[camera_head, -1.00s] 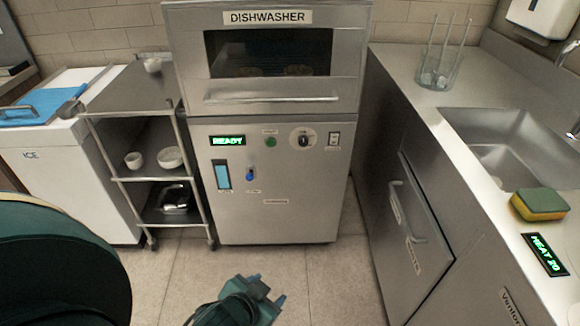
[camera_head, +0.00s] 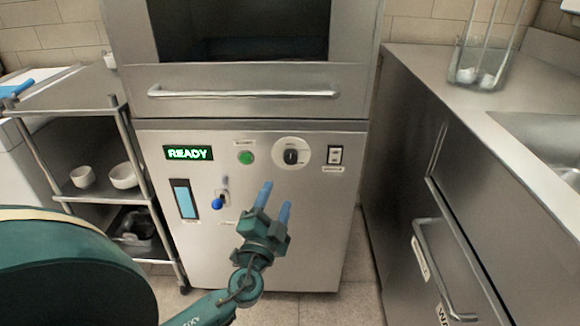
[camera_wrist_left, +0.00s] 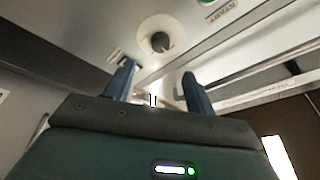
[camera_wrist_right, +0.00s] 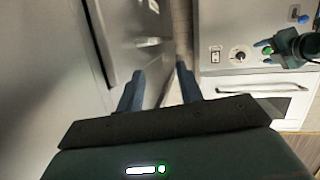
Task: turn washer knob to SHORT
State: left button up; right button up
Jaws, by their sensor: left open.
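The black washer knob (camera_head: 291,156) sits on a round pale dial on the dishwasher's front panel. It also shows in the left wrist view (camera_wrist_left: 160,42) and the right wrist view (camera_wrist_right: 240,56). The dial's lettering is too small to read. My left gripper (camera_head: 275,203) is open and empty, below and slightly left of the knob, with its blue fingers pointing up towards it. The fingers appear apart from the knob. My right gripper (camera_wrist_right: 158,85) shows only in its own wrist view, with its fingers apart and nothing between them.
The panel also has a READY display (camera_head: 188,153), a green button (camera_head: 246,157), a blue-knobbed lever (camera_head: 217,203) and a rocker switch (camera_head: 335,155). The dishwasher handle (camera_head: 243,92) juts out above. A cart (camera_head: 88,190) stands left; a steel counter (camera_head: 425,75) stands right.

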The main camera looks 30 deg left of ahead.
aim_at(290, 160)
pick_arm(q)
jog(key=p+x, duration=0.1)
jog(key=x, duration=0.9)
jog(key=shift+r, duration=0.1)
jog(key=shift+w+a+r, duration=0.1)
jog(key=shift+w+a, duration=0.1)
jog(key=shift+w, duration=0.5)
pick_arm(e)
jog(key=shift+s+d+r+g, duration=0.15)
jog(key=shift+s+g, duration=0.15)
jog(key=shift+g, duration=0.2)
pick_arm(q)
jog(key=c, duration=1)
jog(key=shift+o, duration=0.2)
